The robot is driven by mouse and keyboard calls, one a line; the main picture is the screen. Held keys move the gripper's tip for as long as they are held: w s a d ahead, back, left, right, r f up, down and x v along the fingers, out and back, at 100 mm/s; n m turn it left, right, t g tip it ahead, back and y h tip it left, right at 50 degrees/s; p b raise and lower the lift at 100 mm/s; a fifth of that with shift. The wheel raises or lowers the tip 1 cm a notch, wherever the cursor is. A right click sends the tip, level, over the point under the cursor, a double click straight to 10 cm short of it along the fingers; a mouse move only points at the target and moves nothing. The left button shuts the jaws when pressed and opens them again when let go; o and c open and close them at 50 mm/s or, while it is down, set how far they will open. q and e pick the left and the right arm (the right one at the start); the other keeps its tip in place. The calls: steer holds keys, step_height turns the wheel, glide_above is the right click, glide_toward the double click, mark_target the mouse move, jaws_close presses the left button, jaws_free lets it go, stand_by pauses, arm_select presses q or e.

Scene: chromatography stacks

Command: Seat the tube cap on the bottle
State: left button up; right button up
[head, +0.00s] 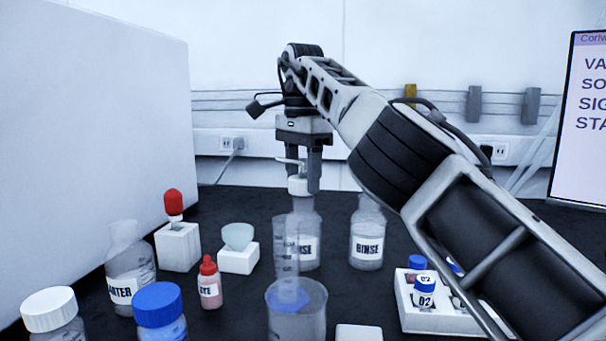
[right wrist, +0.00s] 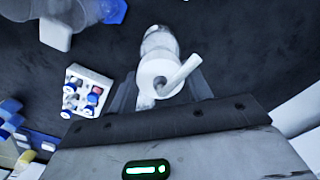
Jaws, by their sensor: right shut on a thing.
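My right gripper (head: 314,188) points down over the back of the bench, shut on the white tube cap (head: 297,186), which has a thin bent spout. In the right wrist view the cap (right wrist: 158,76) sits between the two fingers (right wrist: 161,88), spout slanting to the upper right. A clear bottle (head: 305,247) labelled RINSE stands upright directly below the cap; its clear body (right wrist: 158,40) shows past the cap in the wrist view. I cannot tell whether cap and bottle neck touch. My left gripper is out of view.
A second RINSE bottle (head: 367,236) stands close at the right. A graduated cylinder (head: 286,250) and a beaker (head: 297,318) stand in front. A vial rack (head: 425,318) is front right. A red dye bottle (head: 209,286) and white blocks (head: 178,248) are left.

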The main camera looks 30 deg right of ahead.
mark_target(303, 195)
steer(key=shift+f, duration=0.15)
steer(key=shift+s+f+b, duration=0.1)
steer(key=shift+f+b, duration=0.45)
steer(key=shift+b, duration=0.25)
steer(key=shift+s+f+b, duration=0.15)
steer(key=shift+f+b, duration=0.1)
steer(key=shift+b, duration=0.05)
steer(key=shift+f, duration=0.35)
steer(key=shift+f+b, duration=0.7)
steer(key=c, duration=0.5)
steer(key=o, duration=1.6)
steer(key=shift+w+f, duration=0.2)
steer(key=shift+o, duration=0.2)
steer(key=shift+r, duration=0.15)
